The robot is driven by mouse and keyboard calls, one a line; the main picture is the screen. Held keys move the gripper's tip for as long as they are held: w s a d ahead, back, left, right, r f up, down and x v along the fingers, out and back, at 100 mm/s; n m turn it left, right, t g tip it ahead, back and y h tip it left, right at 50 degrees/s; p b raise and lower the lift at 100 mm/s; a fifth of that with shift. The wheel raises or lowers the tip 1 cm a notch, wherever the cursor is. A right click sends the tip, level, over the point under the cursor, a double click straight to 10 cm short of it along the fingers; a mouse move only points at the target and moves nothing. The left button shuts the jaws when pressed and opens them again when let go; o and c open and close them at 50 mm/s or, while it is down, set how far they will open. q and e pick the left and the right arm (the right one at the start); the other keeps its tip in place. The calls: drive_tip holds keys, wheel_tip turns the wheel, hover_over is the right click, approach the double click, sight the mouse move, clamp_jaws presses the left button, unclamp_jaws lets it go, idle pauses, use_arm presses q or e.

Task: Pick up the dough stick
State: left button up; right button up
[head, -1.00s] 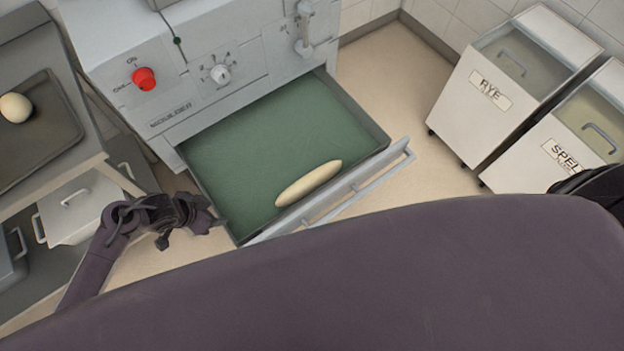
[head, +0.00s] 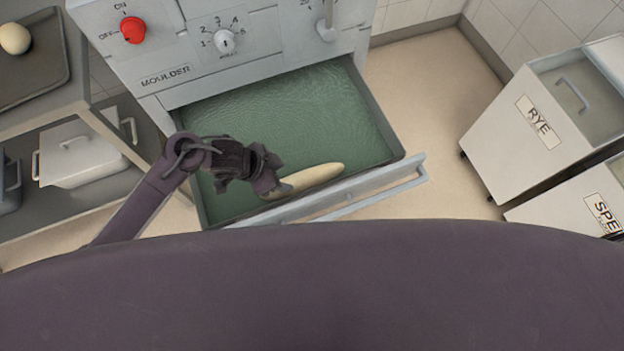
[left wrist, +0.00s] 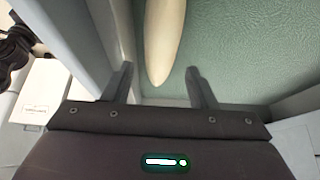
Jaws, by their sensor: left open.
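The dough stick (head: 312,178) is a pale, long roll lying on the green floor of the open moulder drawer (head: 290,110), close to its front wall. My left gripper (head: 272,183) is over the drawer at the stick's left end and covers part of that end. In the left wrist view the dough stick (left wrist: 163,45) points its tapered end toward the gap between the open fingers of my left gripper (left wrist: 160,85). Nothing is between the fingertips except a view of that end. My right gripper is not in view.
The drawer's front handle bar (head: 370,190) runs along its near edge. The moulder (head: 210,50) stands behind. A rack with a tray (head: 40,75) and a white lidded container (head: 80,160) is at the left. The RYE bin (head: 530,130) and SPELT bin (head: 580,205) stand at the right.

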sight(298, 179)
use_arm(q)
drive_tip(key=shift+b+x, duration=0.4)
drive_tip(key=shift+x, duration=0.75)
drive_tip(key=x, duration=0.7)
drive_tip(key=shift+w+b, duration=0.15)
drive_tip(key=shift+b, duration=0.2)
drive_tip(key=shift+r, duration=0.1)
drive_tip(key=c, duration=0.7)
